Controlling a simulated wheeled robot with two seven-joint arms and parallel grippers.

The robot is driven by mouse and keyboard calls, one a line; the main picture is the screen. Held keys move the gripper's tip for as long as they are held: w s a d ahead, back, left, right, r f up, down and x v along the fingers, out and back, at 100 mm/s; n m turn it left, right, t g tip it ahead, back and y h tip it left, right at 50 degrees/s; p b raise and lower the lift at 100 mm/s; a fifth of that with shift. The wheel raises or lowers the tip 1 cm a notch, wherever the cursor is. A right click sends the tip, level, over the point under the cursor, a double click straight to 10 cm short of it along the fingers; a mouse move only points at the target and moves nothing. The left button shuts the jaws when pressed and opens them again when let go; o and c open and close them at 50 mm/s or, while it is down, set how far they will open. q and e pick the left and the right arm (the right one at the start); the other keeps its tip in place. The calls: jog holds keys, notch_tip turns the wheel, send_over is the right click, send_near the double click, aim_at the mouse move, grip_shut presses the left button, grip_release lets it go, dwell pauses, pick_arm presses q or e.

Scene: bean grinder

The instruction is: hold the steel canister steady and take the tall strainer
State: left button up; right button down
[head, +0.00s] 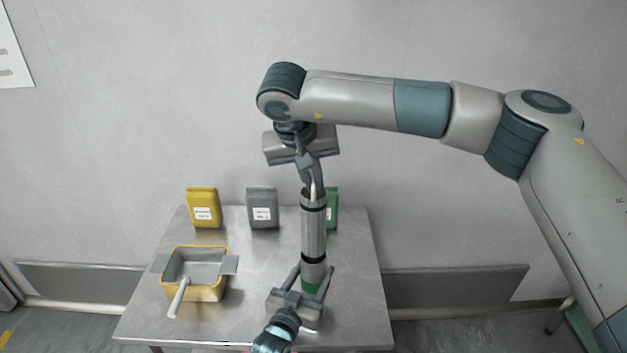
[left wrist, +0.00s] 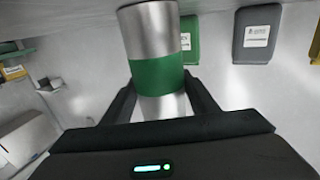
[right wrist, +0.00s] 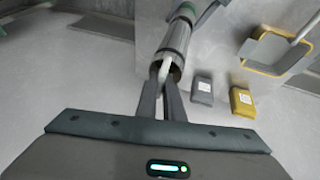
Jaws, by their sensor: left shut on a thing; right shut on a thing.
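The steel canister (head: 314,270) with a green band stands upright near the table's front right. My left gripper (head: 305,287) is shut around its lower part, and the green band shows between the fingers in the left wrist view (left wrist: 160,60). Above it rises a tall steel tube with dark rings, seemingly the strainer (head: 313,228), in line with the canister. Its open top and pale handle show in the right wrist view (right wrist: 168,66). My right gripper (head: 311,180) reaches down from above and is shut on this handle. How deep the strainer sits in the canister is hidden.
A yellow-rimmed bin (head: 207,292) with a pale-handled scoop stands on the table's left. Yellow (head: 203,207), grey (head: 262,208) and green (head: 333,208) bags stand along the back edge, the green one partly behind the tube. The table middle (head: 260,255) is clear.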

pick_arm(q)
jog(key=o, duration=1.3)
jog(key=shift+s, duration=0.1)
jog(key=v, duration=1.1)
jog(key=shift+s+a+f, duration=0.1)
jog(key=shift+s+a, duration=0.1)
jog(key=shift+s, duration=0.1)
